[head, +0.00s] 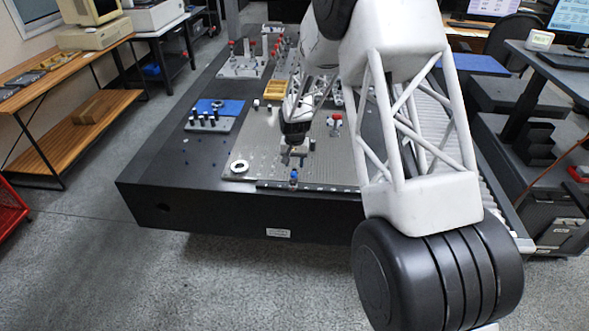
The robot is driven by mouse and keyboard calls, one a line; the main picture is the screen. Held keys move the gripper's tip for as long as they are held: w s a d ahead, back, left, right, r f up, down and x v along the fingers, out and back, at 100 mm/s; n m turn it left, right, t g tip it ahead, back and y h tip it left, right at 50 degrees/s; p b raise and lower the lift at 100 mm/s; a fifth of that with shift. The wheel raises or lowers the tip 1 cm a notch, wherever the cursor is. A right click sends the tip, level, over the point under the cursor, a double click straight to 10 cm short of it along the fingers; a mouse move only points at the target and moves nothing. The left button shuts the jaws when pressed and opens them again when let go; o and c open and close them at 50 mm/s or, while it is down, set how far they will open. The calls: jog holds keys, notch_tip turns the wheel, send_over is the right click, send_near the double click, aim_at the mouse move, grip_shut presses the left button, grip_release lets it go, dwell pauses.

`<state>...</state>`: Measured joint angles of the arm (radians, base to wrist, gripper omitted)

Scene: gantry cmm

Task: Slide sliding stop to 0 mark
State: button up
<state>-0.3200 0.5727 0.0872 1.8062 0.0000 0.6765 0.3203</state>
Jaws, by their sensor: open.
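A small stop with a blue top (294,174) stands at the front edge of the perforated metal plate (245,155), on a dark strip (325,187) with small light marks. It looks like the sliding stop. The marks are too small to read, so I cannot tell which one is the 0 mark or where the stop sits against it. My gripper (293,158) points down over the plate, just behind the blue-topped stop in the picture. It is open. Small parts under and around the fingers are hard to tell apart, and contact is unclear.
The plate lies on a large black table (160,185). A white ring (239,167) is left of the stop, and a red-topped fixture (335,122) behind right. A blue-grey block with several dark pins (208,122) stands left. My white arm hides the table's right part.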

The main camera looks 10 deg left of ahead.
aim_at(294, 167)
jog(key=shift+f, duration=1.8)
grip_shut()
